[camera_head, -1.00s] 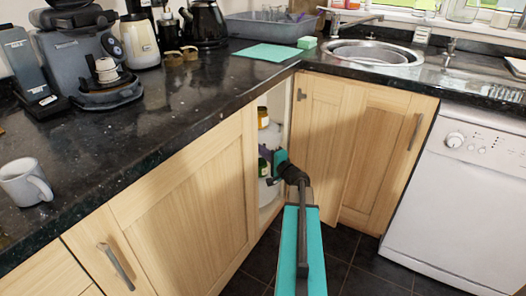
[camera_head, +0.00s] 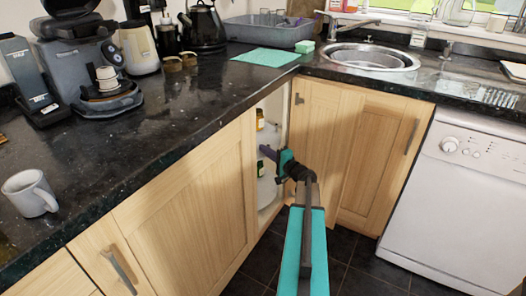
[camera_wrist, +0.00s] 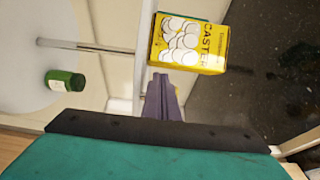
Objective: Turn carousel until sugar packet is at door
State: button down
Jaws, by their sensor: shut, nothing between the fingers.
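A yellow packet with white round shapes and "CASTER" lettering (camera_wrist: 190,43) shows in the wrist view, just beyond my fingertips. I cannot tell whether they touch it, and I cannot make it out in the head view. The white carousel (camera_head: 267,190) shows inside the corner cabinet opening; its shelf (camera_wrist: 50,110) and metal pole (camera_wrist: 85,46) fill the left of the wrist view.
The folded wooden door (camera_head: 318,130) is open on the right, close to my arm. A cabinet front (camera_head: 195,200) bounds the opening on the left. The dark countertop (camera_head: 190,125) lies above; dark floor is free below.

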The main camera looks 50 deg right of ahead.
jog(key=shift+d+n+y, duration=0.5)
jog(key=shift+d+y, duration=0.3)
jog(key=shift+d, duration=1.15)
jog(key=shift+w+d+n+y, duration=0.2)
jog(key=shift+d+n+y, duration=0.3)
jog(key=shift+d, duration=0.55)
jog(key=shift+s, duration=0.15)
jog(key=s+b, duration=0.1)
jog(key=s, duration=0.9)
jog(key=shift+a+b, duration=0.25)
jog(key=shift+b, duration=0.1)
jog(key=shift+s, duration=0.1)
